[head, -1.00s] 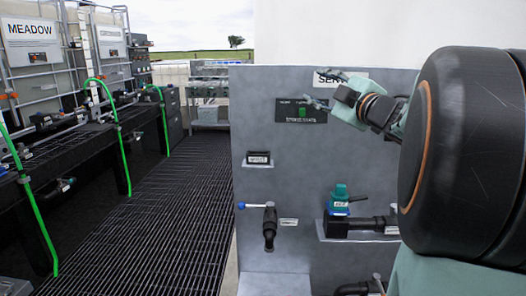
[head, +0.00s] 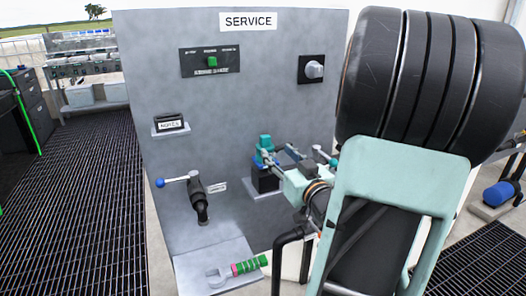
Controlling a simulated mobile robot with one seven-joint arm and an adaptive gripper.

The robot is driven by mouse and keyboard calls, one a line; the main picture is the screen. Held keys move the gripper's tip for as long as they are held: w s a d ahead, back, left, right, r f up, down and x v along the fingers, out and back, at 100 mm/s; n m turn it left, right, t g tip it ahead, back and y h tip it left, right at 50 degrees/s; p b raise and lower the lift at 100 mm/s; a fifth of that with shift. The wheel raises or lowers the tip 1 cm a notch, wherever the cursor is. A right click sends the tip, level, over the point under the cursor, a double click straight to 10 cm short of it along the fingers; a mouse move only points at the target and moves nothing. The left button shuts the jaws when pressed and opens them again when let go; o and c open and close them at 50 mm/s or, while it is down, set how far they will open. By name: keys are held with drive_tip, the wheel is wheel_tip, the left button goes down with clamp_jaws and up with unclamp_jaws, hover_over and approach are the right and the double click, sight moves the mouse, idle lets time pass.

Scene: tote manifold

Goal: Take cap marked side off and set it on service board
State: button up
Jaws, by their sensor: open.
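The teal-and-blue cap (head: 264,143) sits upright on a dark fitting (head: 265,181) at a small ledge on the grey service board (head: 165,90). No marking on it is readable now. My gripper (head: 275,154) comes in from the right at the cap's height. Its fingers are open and point left toward the cap, with the near finger partly in front of it. I cannot tell whether they touch it. My arm hides what lies to the right of the fitting.
A valve with a blue-tipped handle (head: 198,195) juts from the board at left. A wrench with a green-and-pink handle (head: 240,268) lies on the lower shelf (head: 195,278). A grey knob (head: 314,69) is at upper right. The grated walkway (head: 85,200) at left is clear.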

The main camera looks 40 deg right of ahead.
sight(267, 144)
drive_tip(key=x, duration=0.4)
drive_tip(key=shift+w, duration=0.2)
drive_tip(key=x, duration=0.1)
drive_tip(key=b+x, duration=0.1)
drive_tip(key=x, duration=0.2)
drive_tip(key=shift+w+f, duration=0.15)
drive_tip(key=shift+f, duration=0.2)
drive_tip(key=shift+w+d, duration=0.1)
drive_tip(key=shift+w, duration=0.3)
drive_tip(key=shift+r, duration=0.1)
clamp_jaws()
